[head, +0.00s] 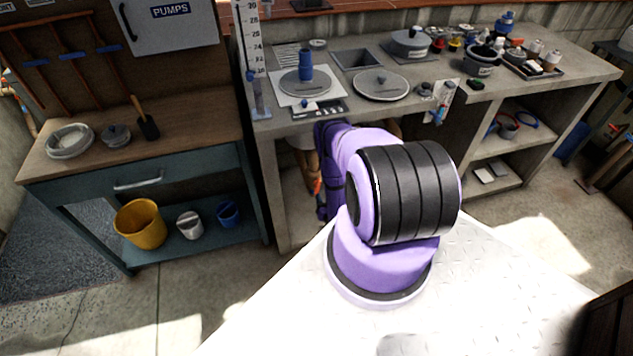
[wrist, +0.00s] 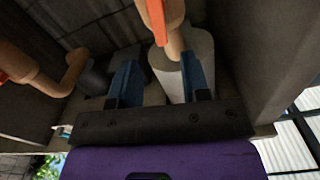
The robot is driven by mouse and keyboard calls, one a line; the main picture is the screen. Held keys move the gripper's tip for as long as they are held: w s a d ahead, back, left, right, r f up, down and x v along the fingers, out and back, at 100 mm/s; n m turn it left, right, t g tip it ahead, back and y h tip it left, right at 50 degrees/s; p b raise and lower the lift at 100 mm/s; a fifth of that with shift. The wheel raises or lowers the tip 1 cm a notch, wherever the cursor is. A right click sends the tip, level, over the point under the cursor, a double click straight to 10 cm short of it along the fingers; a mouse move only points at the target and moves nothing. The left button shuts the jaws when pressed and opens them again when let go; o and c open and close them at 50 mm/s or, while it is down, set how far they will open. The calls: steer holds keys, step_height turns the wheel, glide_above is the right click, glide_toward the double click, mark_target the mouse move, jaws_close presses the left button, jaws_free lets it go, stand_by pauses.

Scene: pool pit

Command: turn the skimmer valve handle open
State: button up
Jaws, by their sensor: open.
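My gripper (wrist: 160,82) shows in the wrist view with its two blue fingers apart and nothing seen between their tips. An orange handle-like part (wrist: 153,18) hangs at the top centre, over a tan pipe (wrist: 173,42) near the right finger. Whether the finger touches the pipe cannot be told. A second orange part (wrist: 14,66) is at the left edge, on another tan pipe. Which of these is the skimmer valve handle cannot be told. In the head view, my arm reaches under the counter and hides the gripper; a small orange-red part (head: 317,187) shows beside it.
A concrete counter (head: 580,74) overhangs the space where my arm reaches. Its side panel (head: 268,190) stands close to the left. A pale cylinder (wrist: 201,46) is behind the right finger. A wooden-topped bench (head: 195,113) with buckets below stands further left.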

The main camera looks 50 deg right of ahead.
mark_target(319, 184)
steer(key=x, duration=0.8)
steer(key=shift+w+d, duration=0.1)
steer(key=shift+w, duration=0.2)
jaws_close()
